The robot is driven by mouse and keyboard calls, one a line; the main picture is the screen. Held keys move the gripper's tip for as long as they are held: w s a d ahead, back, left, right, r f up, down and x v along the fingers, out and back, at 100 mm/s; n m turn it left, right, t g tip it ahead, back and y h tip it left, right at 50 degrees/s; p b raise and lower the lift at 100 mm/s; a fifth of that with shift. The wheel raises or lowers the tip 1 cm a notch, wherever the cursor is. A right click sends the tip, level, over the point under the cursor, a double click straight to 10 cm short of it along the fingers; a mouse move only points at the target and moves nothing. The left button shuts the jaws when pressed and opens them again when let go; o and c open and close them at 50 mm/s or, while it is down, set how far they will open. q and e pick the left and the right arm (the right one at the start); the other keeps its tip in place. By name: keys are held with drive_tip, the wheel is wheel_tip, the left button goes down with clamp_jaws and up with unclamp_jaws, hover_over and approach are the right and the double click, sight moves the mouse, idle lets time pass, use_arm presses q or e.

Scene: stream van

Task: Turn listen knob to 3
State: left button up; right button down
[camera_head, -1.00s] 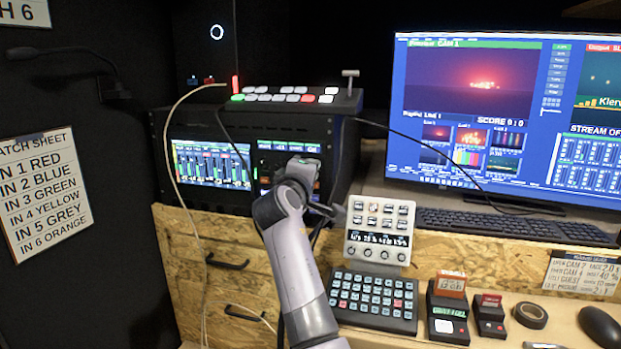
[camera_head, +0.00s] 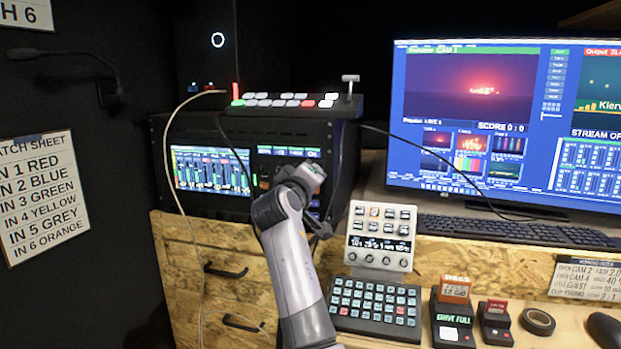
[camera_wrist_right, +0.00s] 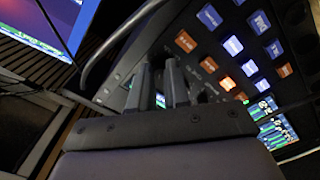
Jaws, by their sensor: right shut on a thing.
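The rack unit (camera_head: 341,150) at the centre back carries a lit panel of orange and blue buttons, which shows close up in the right wrist view (camera_wrist_right: 235,45). My right arm reaches up to the right part of this rack. In the head view the wrist hides the fingers. In the wrist view my right gripper (camera_wrist_right: 160,88) has its two fingers close together at the panel, shut on what appears to be the listen knob. The knob itself is mostly hidden between the fingers, and its label and setting cannot be read. My left gripper is out of view.
A thin cable (camera_head: 440,151) runs from the rack toward the monitor (camera_head: 395,120). A small knob panel (camera_head: 380,237) and a keypad (camera_head: 375,308) stand right of my arm. A switcher (camera_head: 300,104) sits on top of the rack.

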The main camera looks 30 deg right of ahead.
drive_tip(key=shift+r, duration=0.1)
drive_tip(key=c, duration=1.1)
unclamp_jaws()
drive_tip(key=shift+d, duration=0.1)
drive_tip(key=v, duration=0.7)
